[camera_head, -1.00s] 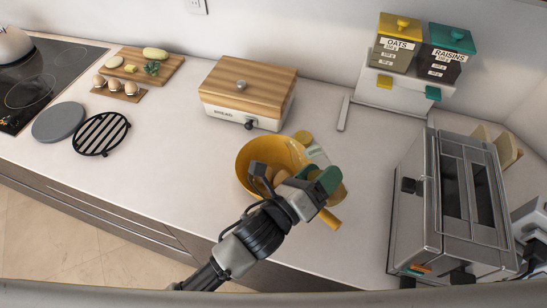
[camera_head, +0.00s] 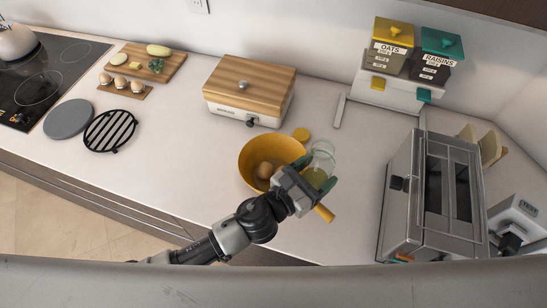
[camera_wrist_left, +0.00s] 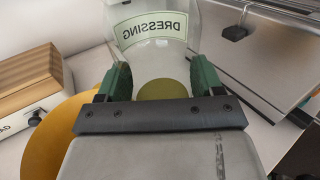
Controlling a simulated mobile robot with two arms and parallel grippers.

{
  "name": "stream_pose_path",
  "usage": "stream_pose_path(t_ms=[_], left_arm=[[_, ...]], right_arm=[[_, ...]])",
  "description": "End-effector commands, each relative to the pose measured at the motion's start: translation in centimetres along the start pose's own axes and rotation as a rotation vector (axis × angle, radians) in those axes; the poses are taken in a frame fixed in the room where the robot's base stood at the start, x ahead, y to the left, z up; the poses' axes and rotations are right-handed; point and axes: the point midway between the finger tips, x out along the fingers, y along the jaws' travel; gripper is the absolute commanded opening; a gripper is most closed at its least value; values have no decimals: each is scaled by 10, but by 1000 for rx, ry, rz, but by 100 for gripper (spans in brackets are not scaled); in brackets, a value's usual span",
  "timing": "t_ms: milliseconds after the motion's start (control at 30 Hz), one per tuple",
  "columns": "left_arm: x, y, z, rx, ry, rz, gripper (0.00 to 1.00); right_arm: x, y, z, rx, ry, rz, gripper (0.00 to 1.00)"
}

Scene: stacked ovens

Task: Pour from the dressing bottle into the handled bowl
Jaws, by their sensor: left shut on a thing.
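My left gripper (camera_head: 310,187) is shut on the clear dressing bottle (camera_head: 321,158), with a green finger on either side. The bottle stands nearly upright, just right of the yellow handled bowl (camera_head: 246,153). Olive liquid shows in its lower part. In the left wrist view the bottle (camera_wrist_left: 152,52) carries a DRESSING label, and the green fingers close on its sides. The bowl sits on the counter with a brownish round content (camera_head: 265,170); its handle (camera_head: 324,212) sticks out at lower right, past my gripper. My right gripper is not in view.
A wooden-topped bread box (camera_head: 245,90) stands behind the bowl. A steel oven (camera_head: 405,200) stands to the right. Counter space between bottle and oven is clear. A black rack (camera_head: 110,131) lies at left.

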Motion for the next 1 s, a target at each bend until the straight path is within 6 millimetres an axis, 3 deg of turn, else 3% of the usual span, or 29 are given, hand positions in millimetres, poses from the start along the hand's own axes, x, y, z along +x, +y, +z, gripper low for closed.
stream_pose_path(t_ms=[567,1000], left_arm=[[0,0,4,-5,-3,0,34],[0,0,47,-4,-2,0,34]], right_arm=[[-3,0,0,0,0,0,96],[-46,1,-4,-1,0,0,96]])
